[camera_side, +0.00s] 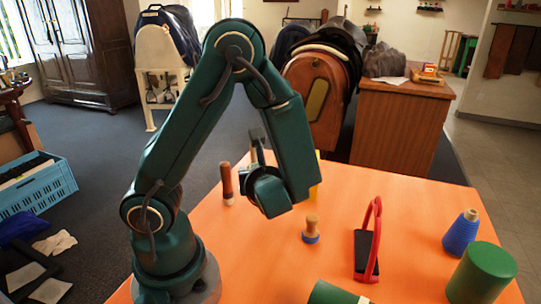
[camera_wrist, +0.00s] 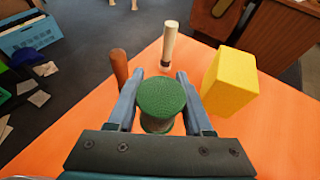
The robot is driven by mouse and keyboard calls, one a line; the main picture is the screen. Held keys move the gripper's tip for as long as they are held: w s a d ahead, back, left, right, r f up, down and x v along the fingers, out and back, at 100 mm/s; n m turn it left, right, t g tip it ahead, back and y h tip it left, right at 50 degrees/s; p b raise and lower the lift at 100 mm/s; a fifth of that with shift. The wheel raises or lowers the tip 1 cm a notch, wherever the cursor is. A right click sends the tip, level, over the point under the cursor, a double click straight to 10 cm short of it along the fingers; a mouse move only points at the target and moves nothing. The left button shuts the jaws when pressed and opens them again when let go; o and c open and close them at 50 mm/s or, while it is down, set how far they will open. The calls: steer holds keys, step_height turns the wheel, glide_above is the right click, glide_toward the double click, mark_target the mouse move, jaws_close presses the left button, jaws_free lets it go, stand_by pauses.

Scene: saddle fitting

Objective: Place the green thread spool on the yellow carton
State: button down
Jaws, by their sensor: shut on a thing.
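The green thread spool (camera_wrist: 161,97) stands between my two fingers in the wrist view, its round textured top facing the camera. My gripper (camera_wrist: 161,82) is shut on it. The yellow carton (camera_wrist: 231,82) is a plain block to the right of my right finger, apart from the spool. In the side view only a sliver of the carton (camera_side: 317,174) shows behind my arm. The spool is hidden there behind my wrist. I cannot tell how high the spool is above the table.
A brown cylinder (camera_side: 227,185) and a pale peg (camera_wrist: 169,44) stand beyond my fingers. The orange table (camera_side: 405,205) also holds a wooden stamp (camera_side: 311,229), a red hoop-shaped item (camera_side: 373,230), a blue cone (camera_side: 460,233) and a green cylinder (camera_side: 483,272).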

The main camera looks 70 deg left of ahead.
steer(key=w+a+r+m+t+h, duration=0.1)
steer(key=w+m+t, duration=0.1)
steer(key=w, duration=0.2)
steer(key=w+a+r+m+t, duration=0.2)
steer(key=w, duration=0.3)
steer(key=s+a+r+n+g, duration=0.2)
steer(key=s+a+r, duration=0.1)
steer(key=a+r, duration=0.55)
steer(key=w+d+f, duration=0.1)
steer(key=w+f, duration=0.1)
steer(key=w, duration=0.1)
steer(key=w+d+f, duration=0.2)
steer(key=w, duration=0.1)
steer(key=w+d+f, duration=0.1)
steer(key=w+f, duration=0.2)
steer(key=w, duration=0.1)
steer(key=shift+d, duration=0.25)
steer(key=shift+f+y, duration=0.3)
steer(key=shift+f, duration=1.65)
steer(key=shift+f, duration=0.15)
